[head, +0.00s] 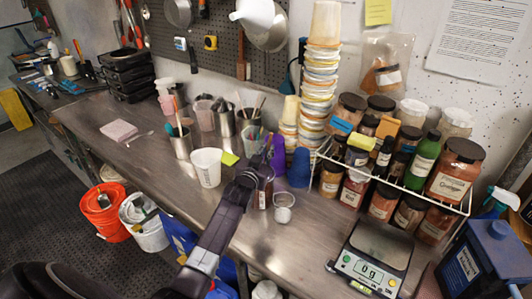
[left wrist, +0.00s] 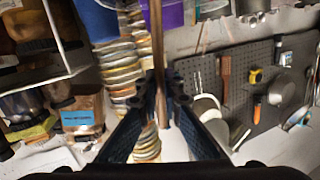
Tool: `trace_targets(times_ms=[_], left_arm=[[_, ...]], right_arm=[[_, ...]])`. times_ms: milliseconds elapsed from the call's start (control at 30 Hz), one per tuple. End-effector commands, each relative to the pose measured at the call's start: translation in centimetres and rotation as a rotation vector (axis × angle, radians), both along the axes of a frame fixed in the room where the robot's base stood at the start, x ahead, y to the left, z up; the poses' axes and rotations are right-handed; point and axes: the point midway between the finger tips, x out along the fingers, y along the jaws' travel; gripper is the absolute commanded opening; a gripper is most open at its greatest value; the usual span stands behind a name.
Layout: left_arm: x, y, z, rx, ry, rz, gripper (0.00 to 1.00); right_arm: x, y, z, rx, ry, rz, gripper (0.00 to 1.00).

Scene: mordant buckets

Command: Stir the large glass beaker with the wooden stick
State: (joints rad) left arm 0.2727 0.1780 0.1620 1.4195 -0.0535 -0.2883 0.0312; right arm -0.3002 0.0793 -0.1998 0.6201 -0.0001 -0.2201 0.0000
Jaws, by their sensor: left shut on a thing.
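My left gripper (head: 264,160) reaches in over the middle of the bench in the head view. In the left wrist view its two dark fingers (left wrist: 162,100) are shut on a thin brown wooden stick (left wrist: 156,40), which runs lengthwise between them. In the head view the stick is too small and too hidden to make out. A clear glass vessel with dark reddish contents (head: 262,192), perhaps the large glass beaker, stands just below the gripper and is partly hidden by it. I cannot tell whether the stick is inside it. My right gripper does not show.
A scale (head: 376,258) sits front right. The bench's left front is clear.

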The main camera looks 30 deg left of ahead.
Motion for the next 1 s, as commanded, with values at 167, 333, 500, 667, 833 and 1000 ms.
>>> trace_targets(times_ms=[167, 333, 500, 667, 833, 1000], left_arm=[[0.3, -0.2, 1.8, 0.001, -0.003, 0.000, 0.00], [0.6, -0.4, 3.3, 0.001, -0.003, 0.000, 0.00], [0.8, -0.5, 4.7, 0.001, -0.003, 0.000, 0.00], [1.1, -0.7, 6.2, 0.001, -0.004, -0.001, 0.00], [1.3, -0.9, 7.7, 0.001, -0.004, -0.001, 0.00], [1.6, -1.0, 9.1, 0.001, -0.003, 0.000, 0.00]], right_arm=[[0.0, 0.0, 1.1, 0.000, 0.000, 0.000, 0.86], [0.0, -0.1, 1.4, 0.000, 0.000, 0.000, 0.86], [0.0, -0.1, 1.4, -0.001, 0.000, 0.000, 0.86], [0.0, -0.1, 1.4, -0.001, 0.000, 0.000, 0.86], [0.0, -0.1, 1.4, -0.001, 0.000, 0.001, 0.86], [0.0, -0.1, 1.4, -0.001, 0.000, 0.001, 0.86]])
